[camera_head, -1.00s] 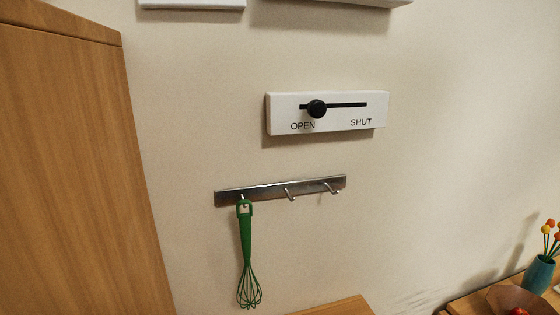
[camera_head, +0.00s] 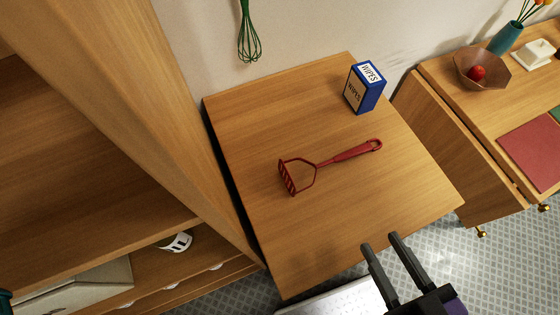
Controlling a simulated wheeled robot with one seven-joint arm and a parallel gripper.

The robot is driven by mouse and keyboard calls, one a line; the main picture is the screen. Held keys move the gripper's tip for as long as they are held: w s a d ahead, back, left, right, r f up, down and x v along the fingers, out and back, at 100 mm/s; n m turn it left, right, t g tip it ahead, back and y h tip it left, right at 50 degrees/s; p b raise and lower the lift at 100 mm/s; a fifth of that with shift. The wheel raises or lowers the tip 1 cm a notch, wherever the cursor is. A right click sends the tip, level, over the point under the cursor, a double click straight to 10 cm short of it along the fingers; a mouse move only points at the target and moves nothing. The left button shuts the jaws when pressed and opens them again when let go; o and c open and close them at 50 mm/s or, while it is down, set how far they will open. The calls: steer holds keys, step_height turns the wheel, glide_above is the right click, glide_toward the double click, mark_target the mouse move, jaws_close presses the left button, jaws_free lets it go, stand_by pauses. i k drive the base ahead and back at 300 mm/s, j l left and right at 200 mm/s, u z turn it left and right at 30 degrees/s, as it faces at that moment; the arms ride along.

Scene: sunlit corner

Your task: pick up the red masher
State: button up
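The red masher (camera_head: 345,156) lies flat on a wooden table top (camera_head: 330,235). Its slotted head is at the left and its handle points to the upper right. My gripper (camera_head: 382,245) shows at the lower right, near the table's front edge. Its two dark fingers are apart with nothing between them. It is below and to the right of the masher in the picture, clear of it.
A blue wipes box (camera_head: 365,88) stands at the table's back right. A green whisk (camera_head: 248,38) hangs on the wall. A tall wooden cabinet (camera_head: 165,90) is at the left. A counter at the right holds a bowl (camera_head: 497,75) with red fruit and a teal vase (camera_head: 506,39).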

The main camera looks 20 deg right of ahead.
mark_target(364, 148)
steer(key=k+l, duration=0.25)
steer(key=k, duration=0.15)
steer(key=k+l+u, duration=0.15)
steer(key=k, duration=0.25)
steer(key=k+l, duration=0.25)
steer(key=k, duration=0.2)
